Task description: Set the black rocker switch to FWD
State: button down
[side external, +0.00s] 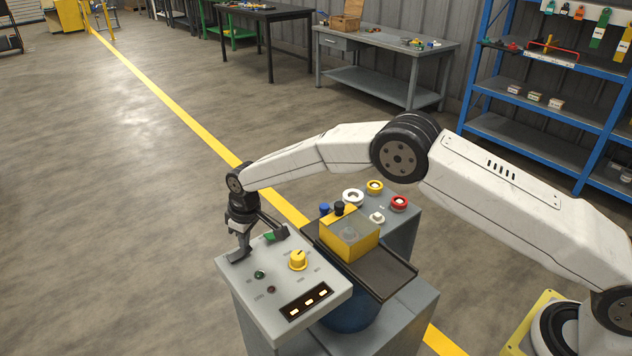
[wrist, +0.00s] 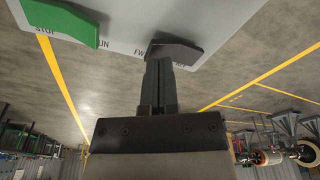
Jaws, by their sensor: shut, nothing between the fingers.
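The black rocker switch (wrist: 177,50) is on the grey panel in the wrist view, with an FWD label at its left end and a partly hidden label at its right end. I cannot tell which end is pressed down. In the side external view the rocker (side external: 238,257) is at the panel's far left corner, partly behind my gripper (side external: 243,246). My gripper is shut and empty, its fingertips (wrist: 158,62) at the rocker's left part, on the FWD side. I cannot tell whether they touch it.
A green rocker (wrist: 60,18) marked STOP and RUN is beside the black one. The panel (side external: 258,297) also bears a yellow knob (side external: 298,260), small round lamps and a lit display (side external: 306,302). A yellow box (side external: 349,240) stands on a dark tray (side external: 388,278) behind it.

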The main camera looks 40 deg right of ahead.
jog(key=shift+f, duration=0.55)
dwell(0.4)
jog(key=shift+r, duration=3.55)
jog(key=shift+d, duration=0.1)
jog(key=shift+s+d+r, duration=0.25)
jog(key=shift+d+r, duration=0.1)
jog(key=shift+d, duration=0.1)
jog(key=s+d+r+m, duration=0.2)
jog(key=s+d+r, duration=0.1)
jog(key=s+d, duration=0.6)
jog(key=s+d+r+m, duration=0.3)
jog(key=s+d, duration=0.5)
jog(key=s, duration=0.3)
jog(key=s+d+m+t, duration=0.1)
jog(key=s+d, duration=0.2)
jog(key=s, duration=0.8)
jog(key=shift+d+f+h, duration=0.15)
jog(key=shift+f+h, duration=0.25)
